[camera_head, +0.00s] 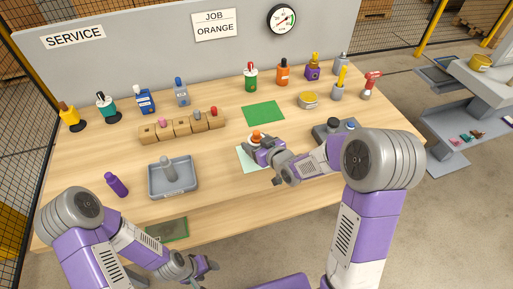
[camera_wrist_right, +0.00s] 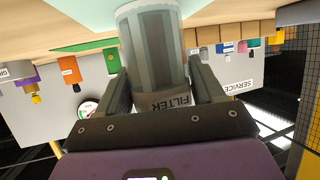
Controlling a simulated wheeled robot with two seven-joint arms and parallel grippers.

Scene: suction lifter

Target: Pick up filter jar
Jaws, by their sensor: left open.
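The filter jar (camera_wrist_right: 155,50) is a grey, see-through cylinder with a "FILTER" label, upside down in the right wrist view. In the head view its orange top (camera_head: 257,134) shows beside my right gripper (camera_head: 252,146), and the rest is mostly hidden. The jar stands at the pale mint sheet (camera_head: 245,160); I cannot tell whether it is clear of it. The fingers of my right gripper (camera_wrist_right: 162,88) lie close against both sides of the jar. My left gripper (camera_head: 207,268) is open and empty in front of the table's near edge.
A wooden block row (camera_head: 181,128) stands behind. A green mat (camera_head: 263,112) lies beyond the jar. A dark grey device (camera_head: 333,127) sits near my right forearm. Several bottles line the back.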

